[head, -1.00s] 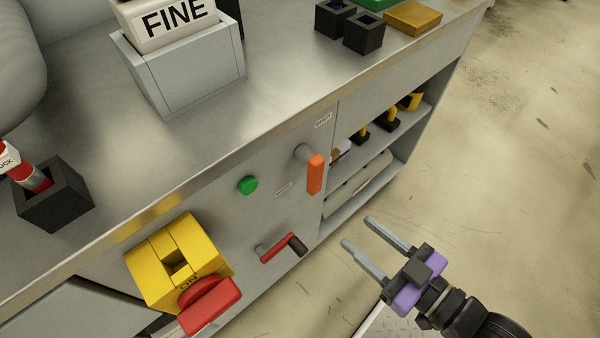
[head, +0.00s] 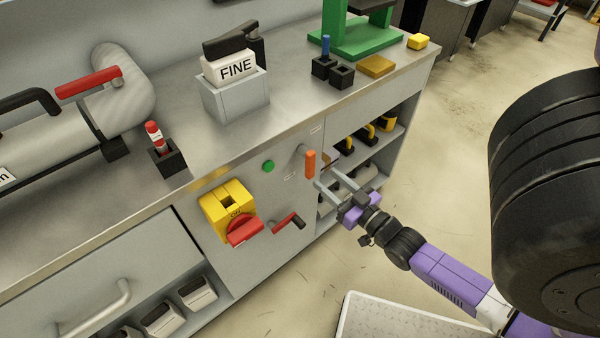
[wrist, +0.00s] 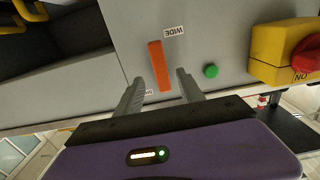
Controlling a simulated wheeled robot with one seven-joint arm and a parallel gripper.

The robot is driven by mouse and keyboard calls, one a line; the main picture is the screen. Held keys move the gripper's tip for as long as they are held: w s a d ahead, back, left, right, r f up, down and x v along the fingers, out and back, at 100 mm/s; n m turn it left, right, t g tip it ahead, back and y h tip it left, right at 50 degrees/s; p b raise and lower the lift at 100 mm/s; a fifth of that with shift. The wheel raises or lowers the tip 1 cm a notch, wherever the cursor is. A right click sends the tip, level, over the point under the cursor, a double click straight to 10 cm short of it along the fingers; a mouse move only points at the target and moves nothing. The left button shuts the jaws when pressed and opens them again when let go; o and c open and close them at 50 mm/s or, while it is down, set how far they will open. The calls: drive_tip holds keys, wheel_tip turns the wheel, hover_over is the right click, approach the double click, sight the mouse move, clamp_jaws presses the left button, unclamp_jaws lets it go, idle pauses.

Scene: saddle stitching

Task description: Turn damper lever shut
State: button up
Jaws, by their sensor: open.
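The orange lever (head: 310,162) hangs down from a grey pivot on the cabinet's front panel. A small label reading WIDE (wrist: 173,30) is beside its free end in the wrist view; another label, too small to read, is near the finger on the left. My gripper (head: 323,174) is open, its fingertips close to the lever in the head view. In the wrist view my gripper (wrist: 158,84) has one finger on each side of the orange lever (wrist: 159,65). Contact with the lever does not show.
A green button (head: 268,166), a yellow switch box (head: 222,207) with a red knob, and a red crank (head: 286,221) with a dark grip share the panel. An open shelf (head: 385,145) with yellow-handled tools lies right of the lever.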

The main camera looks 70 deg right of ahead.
sight(313, 167)
drive_tip(key=x, duration=0.7)
drive_tip(key=shift+w+d, duration=0.1)
drive_tip(key=shift+w, duration=0.25)
clamp_jaws()
idle(1.1)
